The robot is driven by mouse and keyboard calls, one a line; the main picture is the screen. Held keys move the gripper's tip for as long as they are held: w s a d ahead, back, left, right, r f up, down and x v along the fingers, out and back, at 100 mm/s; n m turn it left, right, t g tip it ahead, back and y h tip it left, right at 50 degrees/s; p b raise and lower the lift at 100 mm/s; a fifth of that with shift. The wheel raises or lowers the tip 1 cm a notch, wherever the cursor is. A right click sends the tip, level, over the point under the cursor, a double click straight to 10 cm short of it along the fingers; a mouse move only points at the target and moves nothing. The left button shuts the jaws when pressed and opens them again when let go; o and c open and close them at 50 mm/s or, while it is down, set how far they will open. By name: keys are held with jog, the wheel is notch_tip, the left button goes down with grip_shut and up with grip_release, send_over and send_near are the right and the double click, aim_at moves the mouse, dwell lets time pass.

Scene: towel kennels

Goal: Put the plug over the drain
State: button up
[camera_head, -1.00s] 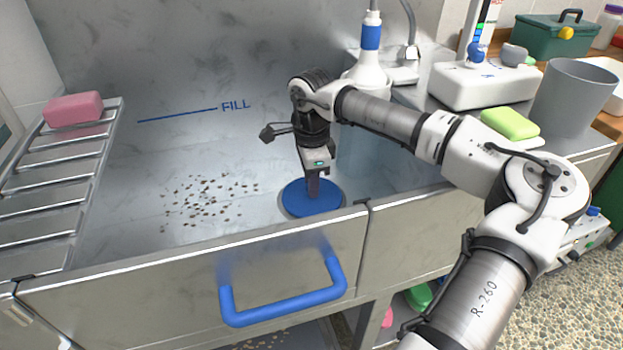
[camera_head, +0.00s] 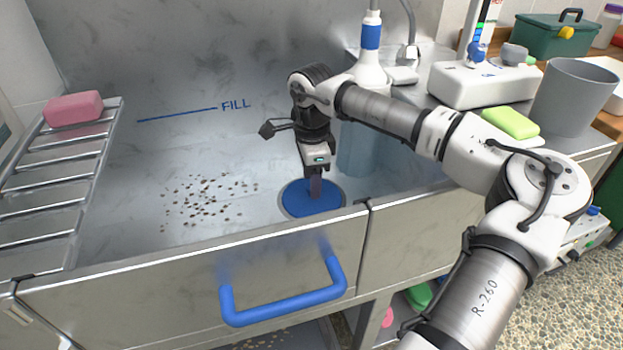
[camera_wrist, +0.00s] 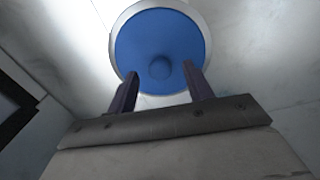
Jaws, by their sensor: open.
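The blue round plug (camera_head: 298,199) lies flat at the drain in the sink floor, near the front wall. In the wrist view the plug (camera_wrist: 140,38) shows a small raised knob at its middle, and a pale metal drain rim (camera_wrist: 113,38) shows around it. The drain opening itself is hidden under the plug. My gripper (camera_head: 315,195) points down over the plug. In the wrist view my gripper's two fingers (camera_wrist: 160,82) are apart, one on each side of the knob, with nothing between them that I can see clamped.
The sink's front wall (camera_head: 190,285) with a blue handle (camera_head: 285,308) stands close in front. A slatted rack (camera_head: 50,190) with pink soap (camera_head: 74,108) is at left. Brown specks (camera_head: 205,200) lie on the floor left of the plug. A spray bottle (camera_head: 370,65) stands behind my arm.

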notch_tip(320, 180, up, 13)
jog(key=p, duration=0.1)
dwell(0.4)
